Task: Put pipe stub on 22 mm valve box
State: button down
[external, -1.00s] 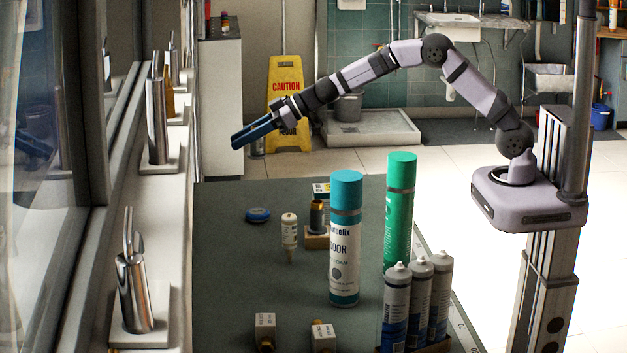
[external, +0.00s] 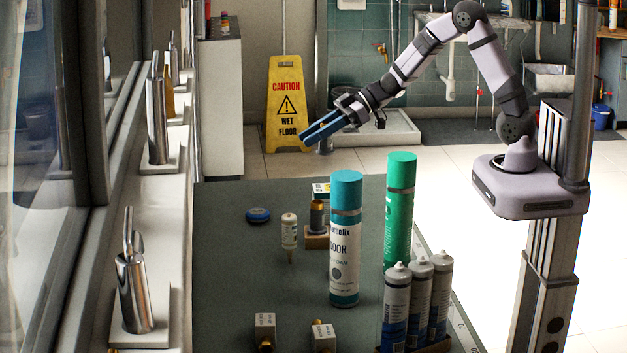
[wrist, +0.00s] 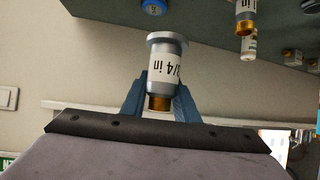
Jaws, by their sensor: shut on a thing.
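My gripper (external: 322,132) is shut on the pipe stub (wrist: 166,62), a grey flanged cylinder with a white "3/4 in" label and a copper-coloured end, seen between the blue fingers in the wrist view. In the external view the stub (external: 324,146) is small below the fingers, beyond the bench's far edge. Two white boxes with brass fittings, the left box (external: 265,325) and the right box (external: 323,335), stand at the bench's near edge. Their labels are too small to read, so I cannot tell which is the 22 mm valve box.
On the green bench (external: 225,280) are a blue disc (external: 257,215), a small white bottle (external: 289,231) and a copper-banded piece (external: 317,213) on a wooden block. A tall blue-capped can (external: 345,240), a green can (external: 400,210) and several cartridges (external: 396,310) stand right. The left bench is clear.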

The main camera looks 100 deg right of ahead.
jog(key=shift+n+y, duration=0.4)
jog(key=shift+n, duration=0.1)
jog(key=shift+w+a+f, duration=0.1)
jog(key=shift+a+f, duration=0.15)
jog(key=shift+f, duration=0.55)
jog(key=shift+w+a+f, duration=0.1)
jog(key=shift+a+f, duration=0.15)
jog(key=shift+f, duration=0.55)
jog(key=shift+a+f, duration=0.25)
jog(key=shift+f, duration=0.55)
jog(key=shift+f, duration=0.1)
jog(key=shift+f, duration=1.95)
jog(key=shift+f, duration=0.15)
jog(key=c, duration=1.4)
grip_release()
jog(key=shift+s, duration=0.1)
